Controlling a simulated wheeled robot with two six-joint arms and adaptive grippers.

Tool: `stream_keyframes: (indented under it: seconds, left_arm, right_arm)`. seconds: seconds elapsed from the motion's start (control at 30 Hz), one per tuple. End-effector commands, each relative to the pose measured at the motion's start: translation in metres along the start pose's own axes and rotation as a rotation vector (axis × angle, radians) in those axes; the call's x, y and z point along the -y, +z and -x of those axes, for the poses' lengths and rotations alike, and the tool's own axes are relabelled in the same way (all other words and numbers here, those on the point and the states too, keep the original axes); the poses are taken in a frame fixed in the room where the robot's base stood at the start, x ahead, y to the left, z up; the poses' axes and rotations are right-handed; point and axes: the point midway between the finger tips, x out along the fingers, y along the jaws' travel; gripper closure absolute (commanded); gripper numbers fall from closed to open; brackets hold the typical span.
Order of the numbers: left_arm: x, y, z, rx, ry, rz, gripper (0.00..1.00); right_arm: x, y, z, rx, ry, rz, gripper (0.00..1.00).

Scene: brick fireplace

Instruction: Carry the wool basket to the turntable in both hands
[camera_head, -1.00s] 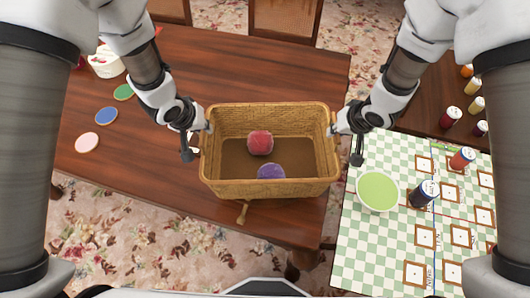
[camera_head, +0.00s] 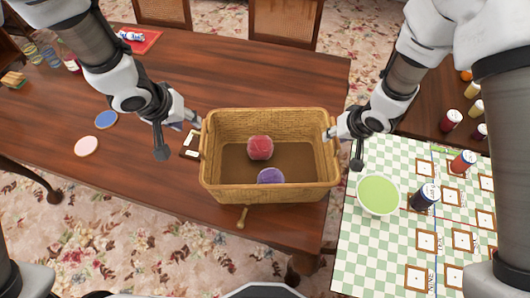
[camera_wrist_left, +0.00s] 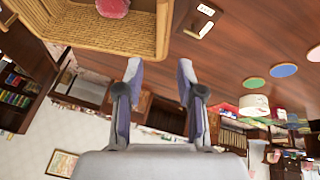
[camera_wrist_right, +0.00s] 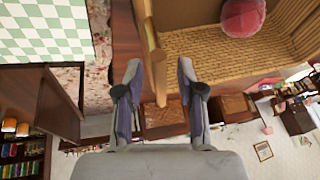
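The wicker wool basket (camera_head: 270,194) stands on the wooden table, holding a red ball of wool (camera_head: 260,148) and a purple ball of wool (camera_head: 270,176). My left gripper (camera_head: 193,121) is open and empty beside the basket's left wall. In the left wrist view, the basket's corner (camera_wrist_left: 120,40) lies beyond the parted fingertips. My right gripper (camera_head: 331,133) is at the basket's right wall. In the right wrist view, its fingers are apart with the basket wall (camera_wrist_right: 152,55) showing between them; contact is unclear. I cannot make out a turntable.
A dark frame with white pieces (camera_head: 190,143) lies left of the basket. Pink (camera_head: 86,146) and blue (camera_head: 106,119) discs lie further left. At right are a checked cloth (camera_head: 365,250), a green-filled bowl (camera_head: 378,193) and several jars. Chairs (camera_head: 285,22) stand behind the table.

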Motion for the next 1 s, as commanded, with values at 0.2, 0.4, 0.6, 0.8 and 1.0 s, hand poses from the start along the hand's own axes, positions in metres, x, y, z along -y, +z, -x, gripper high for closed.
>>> stream_keyframes:
  seconds: [0.2,0.4,0.6,0.8,1.0]
  left_arm:
    - [0.0,0.0,0.014,0.0,0.0,0.0,0.62]
    - [0.0,0.0,0.014,0.0,-0.001,0.0,0.62]
    - [0.0,0.0,0.013,0.0,-0.001,0.0,0.62]
    - [0.0,0.0,0.013,0.0,-0.001,0.0,0.62]
    - [0.0,0.0,0.013,0.0,-0.001,0.0,0.62]
  right_arm:
    - [0.0,-0.001,0.008,-0.002,0.0,0.0,0.62]
    - [0.0,-0.001,0.051,-0.006,0.0,0.0,0.62]
    - [0.0,0.0,0.101,-0.006,0.0,0.001,0.62]
    - [0.0,0.001,0.121,-0.003,0.0,0.0,0.62]
    - [0.0,0.002,0.122,-0.002,0.0,0.0,0.62]
